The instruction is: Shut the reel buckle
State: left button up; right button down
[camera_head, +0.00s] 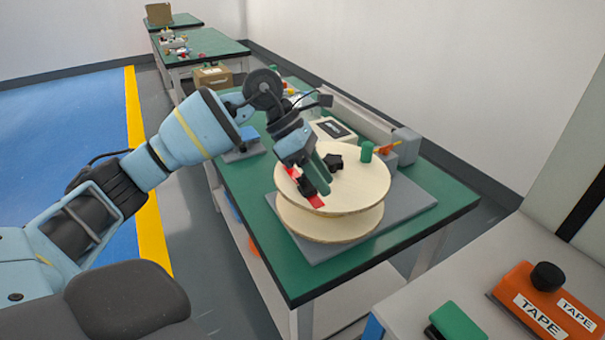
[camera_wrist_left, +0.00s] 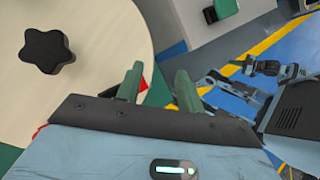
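The wooden reel (camera_head: 360,190) stands on a grey plate on the green table, its pale round top flange facing up. The red buckle (camera_head: 316,201) shows at the flange's left edge, partly covered by my left gripper. A bit of its red also shows beside a finger in the left wrist view (camera_wrist_left: 143,84). My left gripper (camera_wrist_left: 158,88) is right over the flange edge at the buckle, its green fingers apart with a gap between them. I cannot tell whether a finger touches the buckle, or whether the buckle is open or shut. My right gripper is not in view.
A black star knob (camera_head: 335,162) sits at the flange's middle and a green knob (camera_head: 367,152) rises behind it. A grey machine part (camera_head: 405,146) stands at the table's far right. An orange tape dispenser (camera_head: 545,300) is on the near right bench.

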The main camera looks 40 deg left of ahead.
aim_at(303, 174)
pick_arm(q)
jog(key=a+r+t+y, duration=0.1)
jog(key=a+r+y, duration=0.35)
jog(key=a, duration=0.45)
jog(key=shift+h, duration=0.35)
jog(key=shift+w+b+x, duration=0.1)
jog(key=shift+b+x, duration=0.2)
jog(key=shift+x, duration=1.6)
jog(key=shift+w+b+x, duration=0.15)
jog(key=shift+b+x, duration=0.15)
jog(key=shift+x, duration=1.55)
